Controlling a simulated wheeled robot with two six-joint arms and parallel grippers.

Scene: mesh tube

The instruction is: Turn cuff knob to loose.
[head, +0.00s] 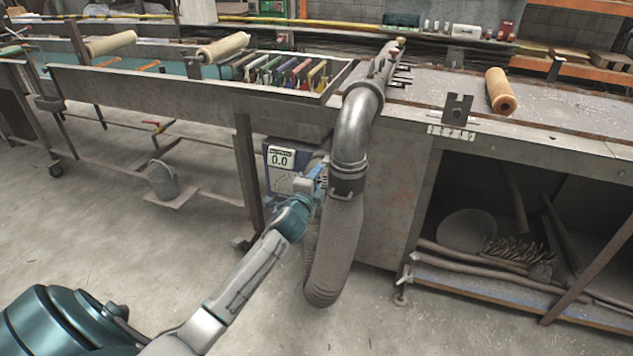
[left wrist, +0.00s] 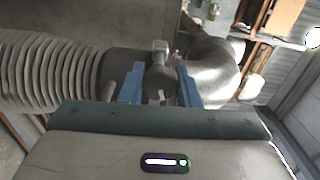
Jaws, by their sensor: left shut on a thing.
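A grey mesh tube (head: 333,245) hangs in a loop below a metal elbow pipe (head: 352,125) at the bench front. A dark cuff (head: 348,183) joins tube and pipe. My left gripper (head: 320,181) reaches the left side of the cuff. In the left wrist view, its two blue fingers (left wrist: 159,88) stand on either side of the grey cuff knob (left wrist: 159,75), shut on it. The ribbed tube (left wrist: 45,72) lies left of the cuff (left wrist: 118,70) there, the pipe (left wrist: 212,70) right. The knob's setting cannot be read. My right gripper is out of view.
A box with a display reading 0.0 (head: 281,158) sits just behind my left gripper. The metal workbench (head: 520,143) runs behind the pipe, with an open shelf below at right. A grey bucket (head: 163,180) stands at left. The floor in front is clear.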

